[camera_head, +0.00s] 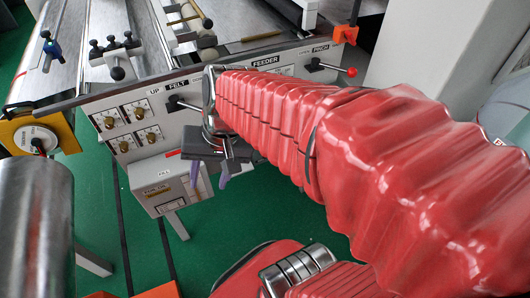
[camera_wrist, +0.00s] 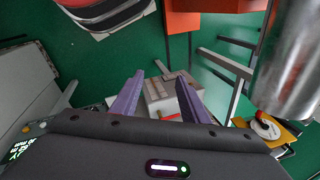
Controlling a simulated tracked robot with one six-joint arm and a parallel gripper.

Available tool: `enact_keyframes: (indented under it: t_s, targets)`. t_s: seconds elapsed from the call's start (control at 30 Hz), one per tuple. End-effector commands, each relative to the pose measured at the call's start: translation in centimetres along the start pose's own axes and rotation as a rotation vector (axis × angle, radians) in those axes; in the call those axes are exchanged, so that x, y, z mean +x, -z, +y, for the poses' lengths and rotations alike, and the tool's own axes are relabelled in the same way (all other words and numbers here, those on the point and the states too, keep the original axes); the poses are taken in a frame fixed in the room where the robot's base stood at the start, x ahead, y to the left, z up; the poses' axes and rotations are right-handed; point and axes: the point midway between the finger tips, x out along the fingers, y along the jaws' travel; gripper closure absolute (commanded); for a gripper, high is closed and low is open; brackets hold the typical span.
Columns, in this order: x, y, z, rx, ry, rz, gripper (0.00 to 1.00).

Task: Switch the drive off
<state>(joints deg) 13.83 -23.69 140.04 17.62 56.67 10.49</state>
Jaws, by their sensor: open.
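My gripper (camera_head: 209,177) is open and empty, its two purple fingers pointing down in front of the panel's lower edge. In the wrist view the fingers (camera_wrist: 160,84) stand apart with a pale box between and beyond them. That pale box (camera_head: 150,183) hangs below the panel in the head view, its right part behind my gripper. It carries small labels, and I cannot read them surely. A yellow box with a round white dial (camera_head: 33,138) is at the far left, well apart from my gripper. It also shows in the wrist view (camera_wrist: 267,128). No drive label is legible.
The front panel (camera_head: 175,128) has several small knobs, a FELT lever (camera_head: 184,104) close to my wrist, and a PINCH lever with a red knob (camera_head: 351,72) at right. A metal cylinder (camera_head: 36,215) stands at lower left. Green floor (camera_head: 100,215) is open below the panel.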

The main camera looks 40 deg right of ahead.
Motion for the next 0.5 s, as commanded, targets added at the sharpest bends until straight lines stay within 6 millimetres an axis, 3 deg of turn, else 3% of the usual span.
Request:
enact_keyframes:
  t_s: [0.5]
  targets:
    - [5.6, 3.7, 2.3, 0.724, 0.174, -0.321, 0.59]
